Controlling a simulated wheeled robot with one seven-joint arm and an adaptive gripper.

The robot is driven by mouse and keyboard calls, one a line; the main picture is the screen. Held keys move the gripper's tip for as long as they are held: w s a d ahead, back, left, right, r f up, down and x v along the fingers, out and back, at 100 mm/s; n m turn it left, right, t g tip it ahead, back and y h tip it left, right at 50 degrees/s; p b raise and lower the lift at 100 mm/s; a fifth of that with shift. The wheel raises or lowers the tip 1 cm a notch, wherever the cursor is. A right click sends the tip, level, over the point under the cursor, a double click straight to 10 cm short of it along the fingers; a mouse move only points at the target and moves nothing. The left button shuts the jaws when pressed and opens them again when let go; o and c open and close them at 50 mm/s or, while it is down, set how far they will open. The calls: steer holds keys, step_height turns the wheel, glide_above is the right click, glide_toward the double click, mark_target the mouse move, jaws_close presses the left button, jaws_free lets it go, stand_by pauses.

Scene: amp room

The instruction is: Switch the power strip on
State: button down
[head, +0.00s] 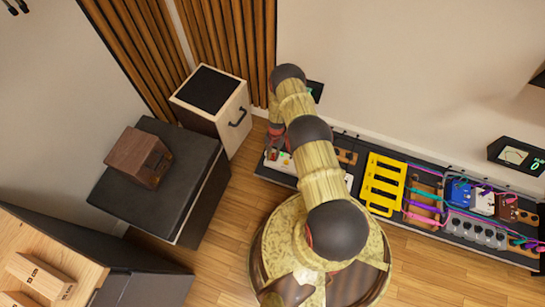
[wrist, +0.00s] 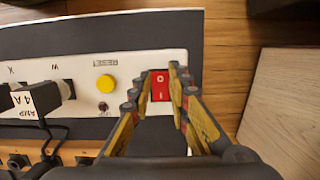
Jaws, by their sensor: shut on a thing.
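Labelled black plugs (wrist: 40,100) with cables sit left of the button. A yellow pedal rack (head: 382,184) and several pedals stand along the shelf to the right. A wooden cabinet (head: 240,120) stands left of my arm. Wooden floor lies in front.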

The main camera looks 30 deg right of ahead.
steer(key=shift+d+y, duration=0.1)
steer(key=shift+y, duration=0.2)
steer(key=c, duration=1.7)
jaws_free()
steer(key=shift+w+r, duration=0.1)
steer(key=v, duration=1.1)
steer(key=shift+w+r, duration=0.25)
steer(key=shift+r, duration=0.1)
